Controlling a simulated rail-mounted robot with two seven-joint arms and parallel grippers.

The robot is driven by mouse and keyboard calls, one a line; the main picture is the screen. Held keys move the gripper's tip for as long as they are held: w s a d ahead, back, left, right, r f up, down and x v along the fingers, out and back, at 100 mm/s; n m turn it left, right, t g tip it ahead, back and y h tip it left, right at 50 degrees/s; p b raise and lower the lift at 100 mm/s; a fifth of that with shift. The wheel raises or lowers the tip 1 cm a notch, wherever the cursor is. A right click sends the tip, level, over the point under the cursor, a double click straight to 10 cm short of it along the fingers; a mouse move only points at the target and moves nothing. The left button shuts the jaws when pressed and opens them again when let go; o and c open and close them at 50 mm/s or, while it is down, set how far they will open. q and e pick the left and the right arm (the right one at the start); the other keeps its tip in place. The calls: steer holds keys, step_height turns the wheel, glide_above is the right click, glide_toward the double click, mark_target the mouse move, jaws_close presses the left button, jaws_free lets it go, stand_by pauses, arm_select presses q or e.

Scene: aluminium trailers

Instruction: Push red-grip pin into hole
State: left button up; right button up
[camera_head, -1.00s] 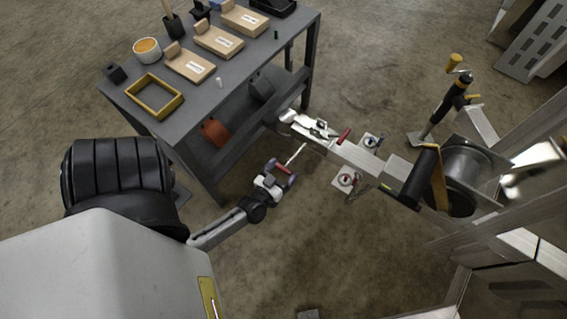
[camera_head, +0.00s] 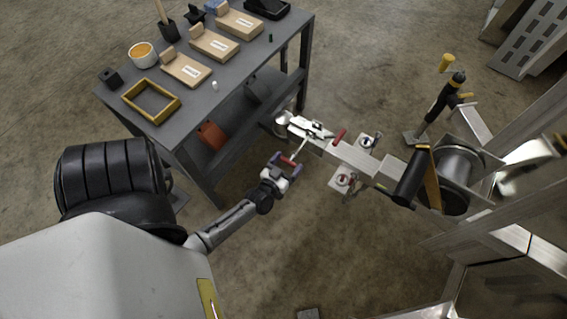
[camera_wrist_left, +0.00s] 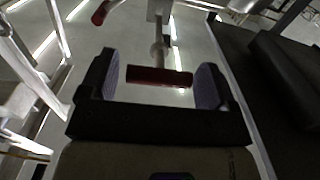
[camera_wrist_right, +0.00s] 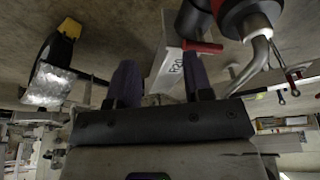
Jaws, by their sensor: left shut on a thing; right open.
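My left gripper (camera_head: 287,163) is shut on the red grip of a pin, near the end of the trailer tongue. In the left wrist view the red grip (camera_wrist_left: 160,76) lies crosswise between the two fingers. Its pale shaft (camera_wrist_left: 158,48) points away from the gripper towards the tongue. In the head view the shaft's far end meets the silvery coupler (camera_head: 311,128); I cannot tell whether it is in the hole, which is hidden. My right gripper (camera_wrist_right: 160,88) is open and empty in its wrist view, with a pale bar labelled A20 (camera_wrist_right: 174,68) beyond its fingers.
A second red handle (camera_head: 339,136) sticks up from the tongue. A winch drum (camera_head: 459,172) and a black and yellow jack (camera_head: 441,107) stand to the right. The grey workbench (camera_head: 208,89) with wooden blocks is at upper left.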

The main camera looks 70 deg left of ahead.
arm_select(q)
steer(key=shift+w+a, duration=0.35)
steer(key=shift+w, duration=0.25)
stand_by(0.3)
steer(key=shift+p, duration=0.35)
stand_by(0.5)
stand_by(0.4)
stand_by(0.4)
steer(key=shift+p, duration=0.55)
